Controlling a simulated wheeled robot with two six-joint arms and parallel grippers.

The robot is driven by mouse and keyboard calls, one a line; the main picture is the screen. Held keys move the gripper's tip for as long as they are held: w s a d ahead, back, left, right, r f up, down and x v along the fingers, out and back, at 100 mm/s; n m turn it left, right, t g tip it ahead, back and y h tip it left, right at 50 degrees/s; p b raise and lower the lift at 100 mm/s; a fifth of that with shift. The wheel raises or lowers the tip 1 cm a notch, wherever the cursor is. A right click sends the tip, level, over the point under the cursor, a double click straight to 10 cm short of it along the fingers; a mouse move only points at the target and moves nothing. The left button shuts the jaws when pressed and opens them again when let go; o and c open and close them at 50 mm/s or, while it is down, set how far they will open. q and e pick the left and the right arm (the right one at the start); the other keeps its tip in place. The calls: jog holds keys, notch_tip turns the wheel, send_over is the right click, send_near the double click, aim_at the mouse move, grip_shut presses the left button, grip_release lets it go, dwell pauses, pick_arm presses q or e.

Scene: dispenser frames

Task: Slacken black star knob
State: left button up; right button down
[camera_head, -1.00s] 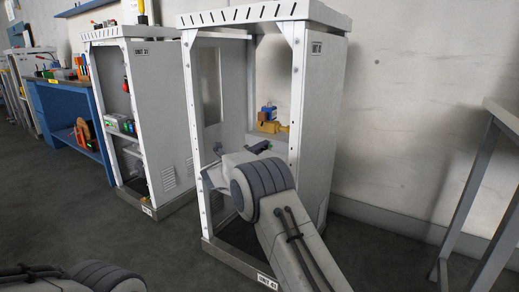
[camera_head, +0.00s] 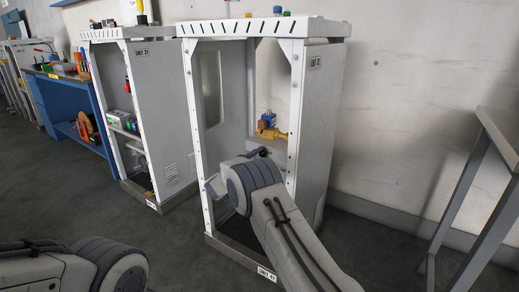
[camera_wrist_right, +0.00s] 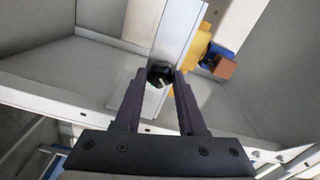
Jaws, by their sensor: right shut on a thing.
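The black star knob (camera_wrist_right: 160,74) shows in the right wrist view between my fingertips, in front of a pale metal strip. My right gripper (camera_wrist_right: 160,83) is shut on it; the two dark fingers touch its sides and hide part of it. In the head view my right arm reaches into the open front of the white cabinet (camera_head: 298,120). The right gripper (camera_head: 258,152) shows there only as a small dark shape behind the wrist, and I cannot make out the knob. My left arm shows at the lower left, with its gripper out of view.
A yellow valve with a blue box (camera_head: 266,123) sits inside the cabinet, close to the right of the knob in the wrist view. White frame posts flank the opening. A second cabinet (camera_head: 165,110) and blue bench (camera_head: 65,105) stand left. A grey table (camera_head: 497,135) stands right.

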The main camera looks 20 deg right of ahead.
jog(key=n+p, duration=0.2)
jog(key=n, duration=0.1)
jog(key=shift+a+r+n, duration=0.1)
jog(key=shift+n, duration=0.2)
jog(key=shift+n+p, duration=1.05)
jog(key=shift+n, duration=0.35)
jog(key=c, duration=0.5)
grip_release()
jog(key=p+v, duration=0.1)
jog(key=v, duration=0.9)
jog(key=shift+s+p, duration=0.2)
jog(key=shift+p, duration=0.15)
jog(key=shift+a, duration=0.15)
